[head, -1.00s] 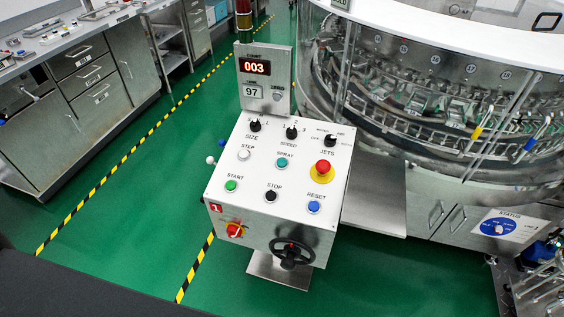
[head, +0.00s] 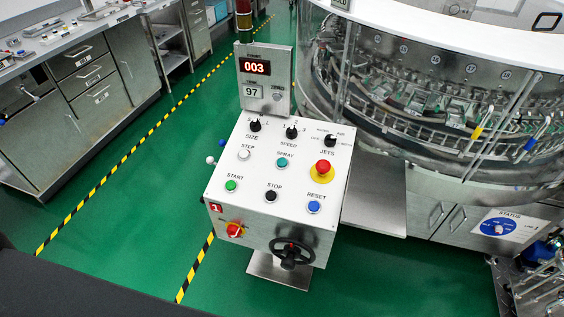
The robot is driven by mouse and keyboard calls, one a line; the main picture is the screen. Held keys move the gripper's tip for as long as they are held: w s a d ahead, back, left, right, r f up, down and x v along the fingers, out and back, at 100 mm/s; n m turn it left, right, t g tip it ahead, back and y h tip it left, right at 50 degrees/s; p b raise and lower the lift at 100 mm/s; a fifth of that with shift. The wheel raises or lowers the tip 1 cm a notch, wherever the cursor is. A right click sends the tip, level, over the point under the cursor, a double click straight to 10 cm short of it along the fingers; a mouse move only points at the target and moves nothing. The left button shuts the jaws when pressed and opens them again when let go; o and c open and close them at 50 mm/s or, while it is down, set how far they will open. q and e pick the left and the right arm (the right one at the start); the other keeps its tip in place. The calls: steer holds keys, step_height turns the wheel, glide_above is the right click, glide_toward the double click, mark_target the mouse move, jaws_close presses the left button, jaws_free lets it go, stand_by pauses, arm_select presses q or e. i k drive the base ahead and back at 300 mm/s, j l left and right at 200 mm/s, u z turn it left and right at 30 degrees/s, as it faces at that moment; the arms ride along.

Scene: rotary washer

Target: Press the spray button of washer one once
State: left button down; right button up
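The display (head: 256,66) above reads 003, with 97 below. The round glass-walled washer (head: 430,110) stands behind at the right. Neither gripper is in view.
Green start (head: 232,185), black stop (head: 271,196) and blue reset (head: 314,207) buttons line the lower panel. Green floor (head: 120,240) is clear to the left, before steel cabinets (head: 90,90).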

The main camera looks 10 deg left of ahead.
mark_target(281, 162)
steer(key=k, duration=0.65)
steer(key=u, duration=1.25)
steer(key=i+l, duration=0.15)
steer(key=l, duration=0.25)
steer(key=i+l, duration=0.1)
steer(key=l, duration=0.25)
steer(key=i+l, duration=0.15)
steer(key=l, duration=0.25)
steer(key=i+l, duration=0.1)
steer(key=l, duration=0.25)
steer(key=i+l, duration=0.15)
steer(key=l, duration=0.25)
steer(key=i+l, duration=0.15)
steer(key=l, duration=0.25)
steer(key=i+l, duration=0.1)
steer(key=l, duration=0.25)
steer(key=i+l, duration=0.15)
steer(key=l, duration=0.25)
